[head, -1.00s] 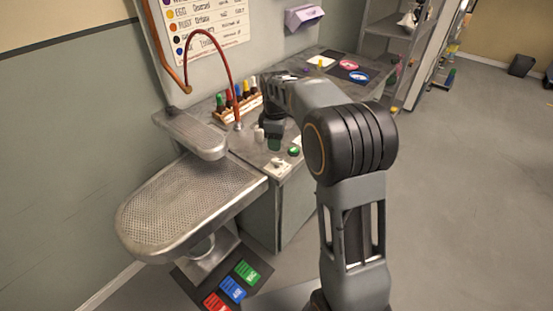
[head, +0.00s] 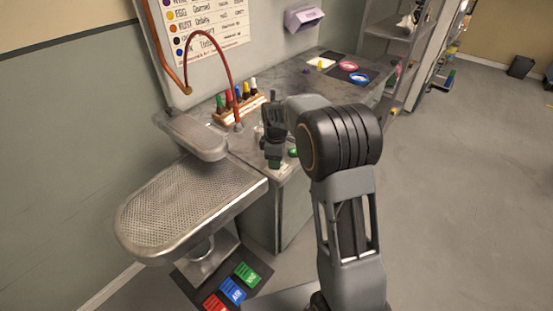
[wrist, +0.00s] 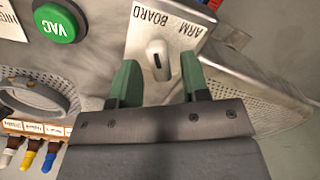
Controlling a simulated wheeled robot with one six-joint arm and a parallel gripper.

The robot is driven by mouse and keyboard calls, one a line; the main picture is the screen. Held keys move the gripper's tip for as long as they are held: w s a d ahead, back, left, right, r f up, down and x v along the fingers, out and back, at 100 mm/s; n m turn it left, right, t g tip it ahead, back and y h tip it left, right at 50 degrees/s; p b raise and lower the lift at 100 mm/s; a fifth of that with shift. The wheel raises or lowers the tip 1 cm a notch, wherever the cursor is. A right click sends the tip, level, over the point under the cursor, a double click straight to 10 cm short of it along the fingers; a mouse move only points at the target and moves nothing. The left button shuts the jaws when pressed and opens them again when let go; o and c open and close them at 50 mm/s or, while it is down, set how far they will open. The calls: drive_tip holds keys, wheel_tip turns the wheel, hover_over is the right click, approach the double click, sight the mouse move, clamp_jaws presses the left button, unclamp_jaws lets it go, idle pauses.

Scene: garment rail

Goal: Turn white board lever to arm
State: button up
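The white board lever (wrist: 157,50) is a small white knob with a dark mark, on a pale plate (wrist: 183,22) labelled BOARD and ARM. The labels appear upside down in the wrist view. My gripper (wrist: 160,63) is open, with one green finger on each side of the knob. I cannot tell whether either finger touches it. In the head view my gripper (head: 274,163) points down at the front corner of the metal worktop and hides the lever. I cannot tell which label the lever is turned to.
A green VAC button (wrist: 58,22) sits beside the lever plate. The perforated pressing board (head: 185,205) and a smaller arm board (head: 195,136) stand to the left. A rack of coloured bottles (head: 240,107) and a red hose (head: 228,62) are behind. Coloured pedals (head: 233,289) lie below.

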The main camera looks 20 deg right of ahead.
drive_tip(key=c, duration=0.7)
drive_tip(key=shift+d, duration=0.1)
clamp_jaws()
drive_tip(key=m+p, duration=0.1)
drive_tip(key=m, duration=0.5)
drive_tip(key=shift+w+r, duration=0.1)
drive_tip(key=shift+w, duration=0.05)
drive_tip(key=m, duration=0.5)
drive_tip(key=shift+w+d+m, duration=0.1)
drive_tip(key=shift+m, duration=0.3)
